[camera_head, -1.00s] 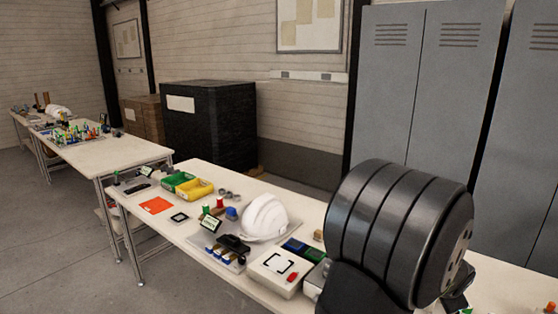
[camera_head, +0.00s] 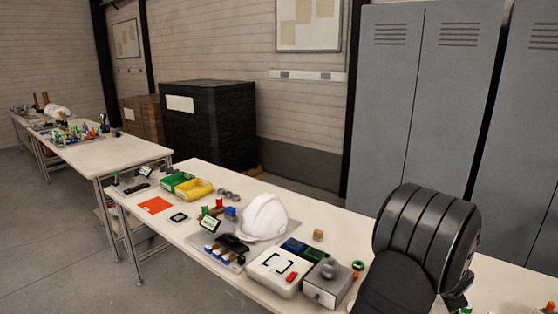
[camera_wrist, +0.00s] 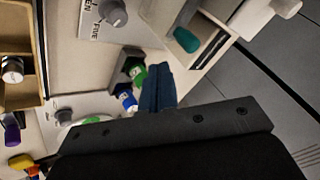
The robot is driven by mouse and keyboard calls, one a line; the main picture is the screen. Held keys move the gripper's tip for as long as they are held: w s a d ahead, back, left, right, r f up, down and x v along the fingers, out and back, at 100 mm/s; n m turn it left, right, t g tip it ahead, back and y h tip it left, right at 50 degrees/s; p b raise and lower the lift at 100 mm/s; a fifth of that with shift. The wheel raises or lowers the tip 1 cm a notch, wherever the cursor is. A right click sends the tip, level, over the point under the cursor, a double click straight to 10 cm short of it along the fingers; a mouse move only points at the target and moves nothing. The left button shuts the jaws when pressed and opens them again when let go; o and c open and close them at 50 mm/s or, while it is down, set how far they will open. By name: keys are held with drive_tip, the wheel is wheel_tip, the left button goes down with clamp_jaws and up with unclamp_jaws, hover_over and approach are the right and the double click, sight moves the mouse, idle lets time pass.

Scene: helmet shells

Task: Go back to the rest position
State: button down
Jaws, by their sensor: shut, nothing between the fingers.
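In the wrist view my gripper (camera_wrist: 158,88) shows as two dark fingers pressed together, with nothing between them. Beyond the fingers lies a dark box (camera_wrist: 124,68) with green, blue and white small items beside it. In the head view my dark arm link fills the lower right and hides part of the table; the fingers cannot be made out there. A white helmet shell (camera_head: 264,217) stands on the long table (camera_head: 330,235), apart from my arm.
Near the helmet are a white box with a red part (camera_head: 276,271), a grey box with a round knob (camera_head: 327,284), a yellow bin (camera_head: 196,189), a green bin (camera_head: 177,181) and an orange sheet (camera_head: 155,205). Grey lockers (camera_head: 425,100) stand behind the table.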

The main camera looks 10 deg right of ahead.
drive_tip(key=s+a+r, duration=0.5)
drive_tip(key=s+r, duration=0.3)
drive_tip(key=w+a+r+n+g+y, duration=0.1)
drive_tip(key=w+a+r+n+g, duration=0.1)
drive_tip(key=w+a+r+n, duration=0.2)
drive_tip(key=shift+w+a+r+n+y, duration=0.3)
drive_tip(key=shift+w+r+n, duration=1.35)
drive_tip(key=shift+w, duration=0.95)
drive_tip(key=c, duration=2.2)
unclamp_jaws()
drive_tip(key=shift+r, duration=0.15)
